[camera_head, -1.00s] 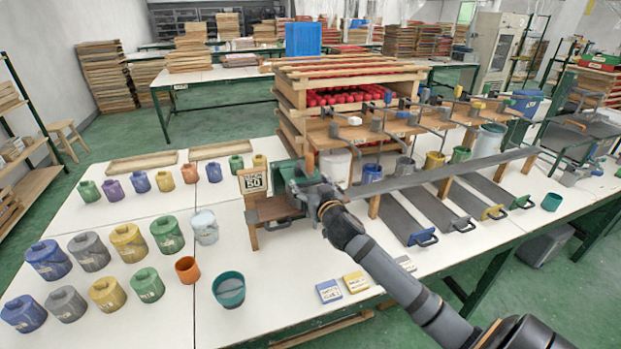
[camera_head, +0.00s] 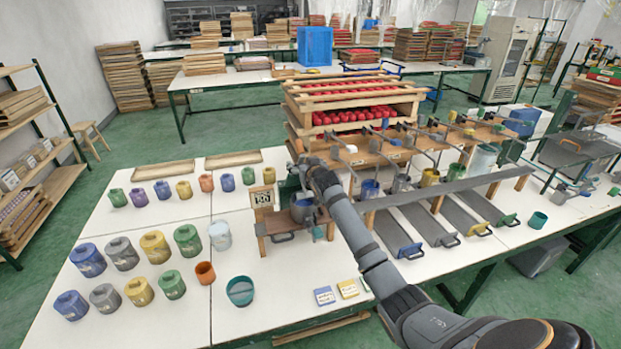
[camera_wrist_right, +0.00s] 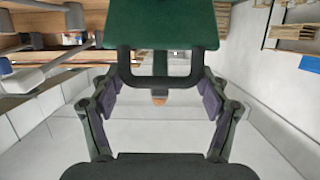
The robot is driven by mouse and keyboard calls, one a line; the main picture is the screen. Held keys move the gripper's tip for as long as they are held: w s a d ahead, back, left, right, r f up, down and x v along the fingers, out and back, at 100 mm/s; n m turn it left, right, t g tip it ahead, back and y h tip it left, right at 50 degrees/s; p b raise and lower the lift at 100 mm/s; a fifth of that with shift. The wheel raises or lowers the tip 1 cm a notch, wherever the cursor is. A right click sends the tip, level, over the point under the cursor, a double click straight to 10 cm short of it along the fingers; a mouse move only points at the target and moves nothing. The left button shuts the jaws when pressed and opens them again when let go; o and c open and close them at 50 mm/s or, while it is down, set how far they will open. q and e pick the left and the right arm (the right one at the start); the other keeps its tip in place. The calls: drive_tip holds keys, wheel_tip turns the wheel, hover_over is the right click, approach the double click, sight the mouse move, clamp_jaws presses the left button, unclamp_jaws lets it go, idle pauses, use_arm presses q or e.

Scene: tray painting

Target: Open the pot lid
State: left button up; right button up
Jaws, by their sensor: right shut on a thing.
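My right gripper (camera_head: 308,172) is above a small wooden stand at the middle of the white table. In the head view the lid (camera_head: 288,188) shows as a green patch, partly hidden by the gripper. A grey-blue pot (camera_head: 303,211) sits on the stand below and beside the lid, its top partly visible. The pot's inside is too small to make out. My left gripper is not in view.
Rows of coloured jars (camera_head: 155,248) and a teal cup (camera_head: 240,291) stand to the left. A wooden rack (camera_head: 350,105) with red items is behind; grey sloping trays (camera_head: 398,232) are to the right.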

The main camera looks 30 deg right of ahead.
sight(302, 149)
drive_tip(key=shift+g, duration=0.6)
drive_tip(key=w+r, duration=0.1)
drive_tip(key=w+p, duration=0.1)
drive_tip(key=w, duration=0.1)
drive_tip(key=w+d+r, duration=0.1)
drive_tip(key=shift+w+r+p, duration=0.15)
drive_tip(key=shift+r+p, duration=0.15)
drive_tip(key=shift+p, duration=0.1)
drive_tip(key=shift+w+d+g+p, duration=0.2)
drive_tip(key=shift+w+g+p, duration=0.15)
drive_tip(key=shift+w+g, duration=0.2)
drive_tip(key=shift+w+d+f+g+y, duration=0.1)
drive_tip(key=shift+w+f+g+y, duration=0.1)
drive_tip(key=shift+w+g+y, duration=0.25)
drive_tip(key=shift+f, duration=0.15)
drive_tip(key=o, duration=1.3)
drive_tip(key=shift+c, duration=0.2)
drive_tip(key=shift+o, duration=0.6)
drive_tip(key=shift+d, duration=0.1)
